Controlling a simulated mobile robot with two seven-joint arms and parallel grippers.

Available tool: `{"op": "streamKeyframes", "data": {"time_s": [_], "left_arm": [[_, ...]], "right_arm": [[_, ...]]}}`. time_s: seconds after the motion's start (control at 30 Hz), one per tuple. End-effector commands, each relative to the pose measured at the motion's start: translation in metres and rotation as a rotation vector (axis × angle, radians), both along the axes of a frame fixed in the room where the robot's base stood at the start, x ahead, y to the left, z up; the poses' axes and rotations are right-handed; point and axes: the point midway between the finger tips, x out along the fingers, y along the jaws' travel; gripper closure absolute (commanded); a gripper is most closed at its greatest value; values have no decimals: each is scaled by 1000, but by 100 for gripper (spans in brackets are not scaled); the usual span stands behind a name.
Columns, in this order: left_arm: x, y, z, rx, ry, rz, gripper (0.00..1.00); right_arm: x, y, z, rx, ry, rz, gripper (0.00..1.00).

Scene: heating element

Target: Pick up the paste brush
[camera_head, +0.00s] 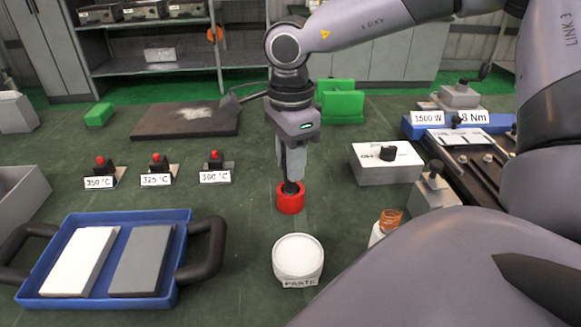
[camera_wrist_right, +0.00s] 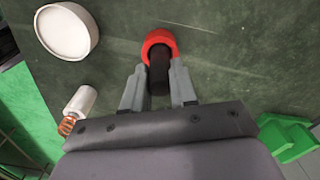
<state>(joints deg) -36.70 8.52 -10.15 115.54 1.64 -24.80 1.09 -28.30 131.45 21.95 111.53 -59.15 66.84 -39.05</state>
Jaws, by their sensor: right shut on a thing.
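The paste brush shows as a dark handle (camera_head: 291,187) standing upright at a red cylindrical piece (camera_head: 290,202); I cannot tell whether the red piece is a holder or part of the brush. My right gripper (camera_head: 291,172) points down from above and is shut on the dark handle. In the right wrist view the handle (camera_wrist_right: 159,78) sits between the two fingertips (camera_wrist_right: 158,88), with the red piece (camera_wrist_right: 159,42) beyond. The bristles are not visible. A round white jar labelled PASTE (camera_head: 298,258) stands in front of the red piece. My left gripper is not in view.
A blue tray (camera_head: 170,303) with a white and a grey slab is at the left front. Three labelled temperature switches (camera_head: 157,170) stand behind it. A small bottle with a copper coil (camera_head: 386,226) is right of the jar.

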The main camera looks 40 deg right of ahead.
Motion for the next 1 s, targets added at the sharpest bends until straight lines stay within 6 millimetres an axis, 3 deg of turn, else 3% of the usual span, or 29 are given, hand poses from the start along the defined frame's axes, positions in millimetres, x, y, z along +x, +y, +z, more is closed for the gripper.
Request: {"op": "streamKeyframes", "data": {"time_s": [0.17, 0.37, 1.0], "left_arm": [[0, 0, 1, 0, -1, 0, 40], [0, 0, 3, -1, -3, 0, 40], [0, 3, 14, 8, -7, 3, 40]], "right_arm": [[0, 0, 4, 0, -1, 0, 100], [1, 0, 26, 0, -5, 0, 100], [0, 0, 177, -1, -4, 0, 100]]}}
